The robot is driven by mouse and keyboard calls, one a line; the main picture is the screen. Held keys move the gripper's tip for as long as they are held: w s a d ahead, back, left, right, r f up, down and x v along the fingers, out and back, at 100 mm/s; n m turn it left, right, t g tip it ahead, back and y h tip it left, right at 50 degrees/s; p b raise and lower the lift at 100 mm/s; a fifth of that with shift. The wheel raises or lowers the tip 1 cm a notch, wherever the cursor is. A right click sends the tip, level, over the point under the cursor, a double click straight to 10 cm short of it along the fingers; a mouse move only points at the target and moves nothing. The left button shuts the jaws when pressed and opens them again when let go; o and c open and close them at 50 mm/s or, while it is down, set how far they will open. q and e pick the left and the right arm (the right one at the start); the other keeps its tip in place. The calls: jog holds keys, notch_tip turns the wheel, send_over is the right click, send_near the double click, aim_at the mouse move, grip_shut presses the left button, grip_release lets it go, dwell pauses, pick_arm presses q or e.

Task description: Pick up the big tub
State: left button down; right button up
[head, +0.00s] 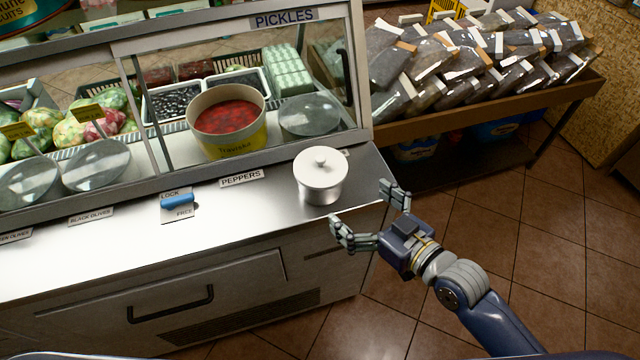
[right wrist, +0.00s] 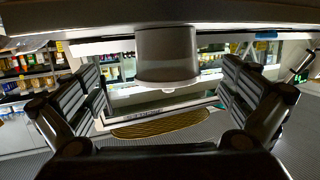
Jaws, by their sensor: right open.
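A big open tub (head: 231,145), cream and yellow with red contents, stands in the display case under the PICKLES sign in the head view. A smaller white lidded pot (head: 321,181) stands upright on the steel counter, right of the PEPPERS label. My right gripper (head: 362,212) is open and empty, just right of the pot near the counter's right end. It does not touch the pot. In the right wrist view a white vessel (right wrist: 167,55), apparently this pot, shows upside down between the spread fingers, farther off. My left gripper is not in view.
The steel counter (head: 120,255) is mostly bare, with labels and a blue LOCK/FREE lever (head: 177,200). The case frame and glass surround the tub; clear round lids (head: 308,114) lie beside it. A rack of bagged goods (head: 470,60) stands right. Tiled floor is clear.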

jog(key=t+y, duration=0.1)
jog(key=y, duration=0.1)
send_near(324, 162)
jog(key=x, duration=0.5)
jog(key=shift+a+p, duration=0.15)
jog(key=shift+p, duration=0.2)
jog(key=shift+w+a+f, duration=0.15)
jog(key=shift+w+a, duration=0.05)
jog(key=shift+w, duration=0.05)
jog(key=p+x, duration=0.1)
jog(key=x, duration=0.4)
jog(key=shift+d, duration=0.1)
jog(key=shift+w+n, duration=0.2)
jog(key=shift+n, duration=0.1)
jog(key=shift+c, duration=1.1)
jog(key=c, duration=1.1)
jog(key=shift+o, duration=0.2)
